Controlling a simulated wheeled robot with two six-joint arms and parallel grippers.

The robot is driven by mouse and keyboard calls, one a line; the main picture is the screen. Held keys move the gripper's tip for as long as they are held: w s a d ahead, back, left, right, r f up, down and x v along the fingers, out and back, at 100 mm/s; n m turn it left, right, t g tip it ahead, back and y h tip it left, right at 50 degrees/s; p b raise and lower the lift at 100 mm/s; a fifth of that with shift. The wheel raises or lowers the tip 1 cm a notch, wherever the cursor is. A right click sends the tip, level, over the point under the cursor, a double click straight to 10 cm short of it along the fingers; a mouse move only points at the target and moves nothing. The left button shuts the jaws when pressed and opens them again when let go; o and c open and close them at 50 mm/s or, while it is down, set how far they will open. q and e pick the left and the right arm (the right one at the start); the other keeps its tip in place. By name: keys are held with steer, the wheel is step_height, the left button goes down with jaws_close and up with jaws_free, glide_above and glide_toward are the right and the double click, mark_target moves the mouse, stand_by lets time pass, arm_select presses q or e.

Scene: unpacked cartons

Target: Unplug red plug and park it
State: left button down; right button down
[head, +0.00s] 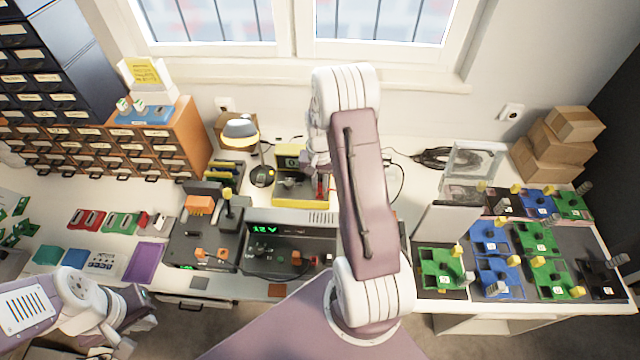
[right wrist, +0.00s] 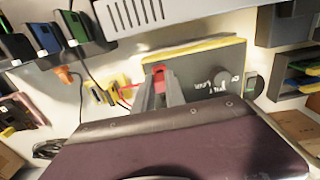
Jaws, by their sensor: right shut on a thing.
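The red plug (right wrist: 158,73) sits between my right gripper's fingertips (right wrist: 161,84) in the right wrist view, and the gripper is shut on it. It is at the front of a dark panel (right wrist: 205,86) with a yellow edge; I cannot tell whether it is seated in the panel. A red lead (right wrist: 126,87) runs to its left. In the head view, red shows at the right side of the yellow-framed unit (head: 287,161), and my right arm partly hides the gripper there. My left gripper (head: 103,350) is low at the left, its jaws unclear.
A bench instrument with a green display (head: 280,243) is in front of the yellow-framed unit. A lamp (head: 241,132) stands to its left. Boards with green and blue parts (head: 490,237) fill the right side.

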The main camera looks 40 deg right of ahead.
steer(key=shift+r+p, duration=0.1)
steer(key=shift+p, duration=0.2)
stand_by(0.8)
stand_by(0.6)
steer(key=shift+f, duration=0.45)
steer(key=shift+f, duration=0.35)
stand_by(0.7)
steer(key=c, duration=1.3)
jaws_free()
steer(key=shift+r, duration=0.1)
